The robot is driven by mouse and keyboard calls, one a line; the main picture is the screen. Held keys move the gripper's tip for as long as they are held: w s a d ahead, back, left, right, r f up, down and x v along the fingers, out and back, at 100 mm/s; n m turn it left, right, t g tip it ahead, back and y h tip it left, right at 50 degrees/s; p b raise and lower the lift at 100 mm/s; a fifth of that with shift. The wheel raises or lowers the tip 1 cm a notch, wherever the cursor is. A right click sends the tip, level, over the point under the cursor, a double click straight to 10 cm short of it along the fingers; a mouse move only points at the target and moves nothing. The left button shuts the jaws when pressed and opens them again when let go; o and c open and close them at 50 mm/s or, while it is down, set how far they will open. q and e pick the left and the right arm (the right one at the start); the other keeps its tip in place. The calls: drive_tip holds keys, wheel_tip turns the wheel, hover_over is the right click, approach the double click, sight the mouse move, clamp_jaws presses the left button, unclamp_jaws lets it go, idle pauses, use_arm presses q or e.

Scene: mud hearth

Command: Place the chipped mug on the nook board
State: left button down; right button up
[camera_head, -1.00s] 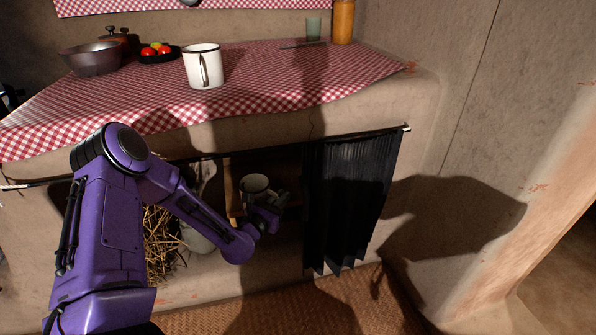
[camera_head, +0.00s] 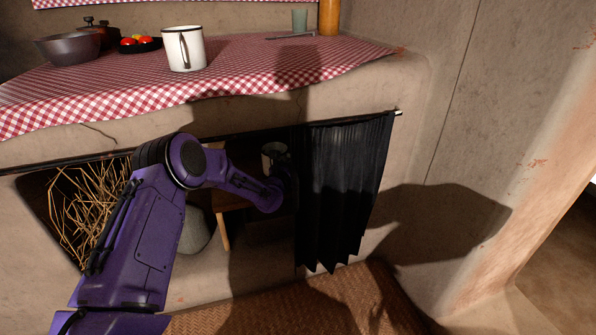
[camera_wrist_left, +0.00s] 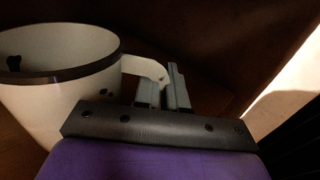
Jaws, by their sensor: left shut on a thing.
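The chipped mug (camera_wrist_left: 60,80), white with a dark rim and dark chips, fills the left of the left wrist view. My left gripper (camera_wrist_left: 163,88) is shut on its handle. In the head view the mug (camera_head: 273,155) is inside the dark nook under the counter, beside the curtain, and my left gripper (camera_head: 285,168) is at its right side, in shadow. The mug looks roughly upright. A brown wooden board (camera_head: 228,203) on a leg stands in the nook below the mug. I cannot tell whether the mug touches it. My right gripper is out of view.
A dark curtain (camera_head: 345,190) hangs close to the right of my left gripper. Straw (camera_head: 90,205) and a grey pot (camera_head: 194,232) are at the nook's left. Another white mug (camera_head: 184,50) stands on the checkered cloth (camera_head: 245,70) above.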

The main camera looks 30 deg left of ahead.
use_arm(q)
wheel_tip(320, 180, down, 2)
drive_tip(key=shift+f, duration=0.1)
drive_tip(key=c, duration=1.2)
unclamp_jaws()
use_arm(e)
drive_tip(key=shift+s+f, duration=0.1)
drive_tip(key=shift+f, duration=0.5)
use_arm(q)
drive_tip(key=shift+r, duration=0.25)
drive_tip(key=s+p, duration=0.4)
drive_tip(key=s, duration=0.8)
drive_tip(key=shift+d, duration=0.45)
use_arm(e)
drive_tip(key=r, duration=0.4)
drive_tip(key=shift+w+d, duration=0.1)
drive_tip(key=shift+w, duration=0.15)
